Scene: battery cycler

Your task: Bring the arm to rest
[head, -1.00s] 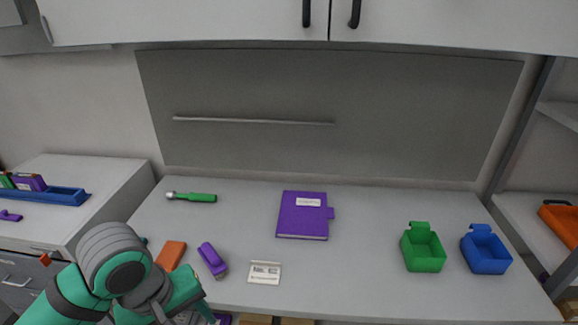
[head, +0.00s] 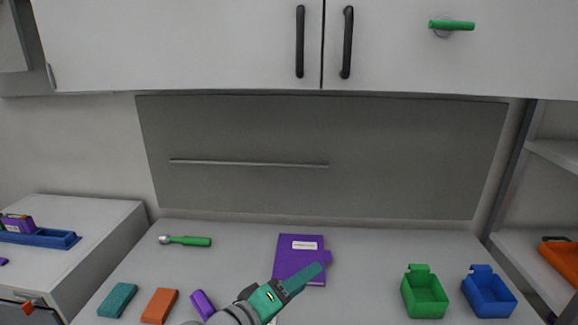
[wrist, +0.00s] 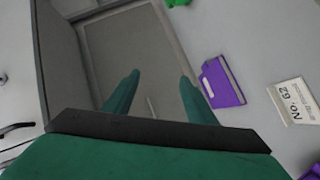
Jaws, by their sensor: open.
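My gripper (head: 303,276) reaches in from the bottom of the head view, over the front middle of the work surface. It is green, and its fingers point up and to the right, in front of the lower part of a purple book (head: 299,255). In the wrist view the two green fingers (wrist: 157,92) stand apart with nothing between them. The purple book (wrist: 222,82) shows to the right of the fingers there. Whether the gripper touches the book cannot be told, but the wrist view shows them apart.
A teal block (head: 117,300), an orange block (head: 159,306) and a purple object (head: 202,304) lie left of my arm. A green-handled tool (head: 185,241) lies behind them. Green (head: 424,293) and blue (head: 489,293) bins stand at right. A white card (wrist: 295,101) lies beside the book. Cabinets hang above.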

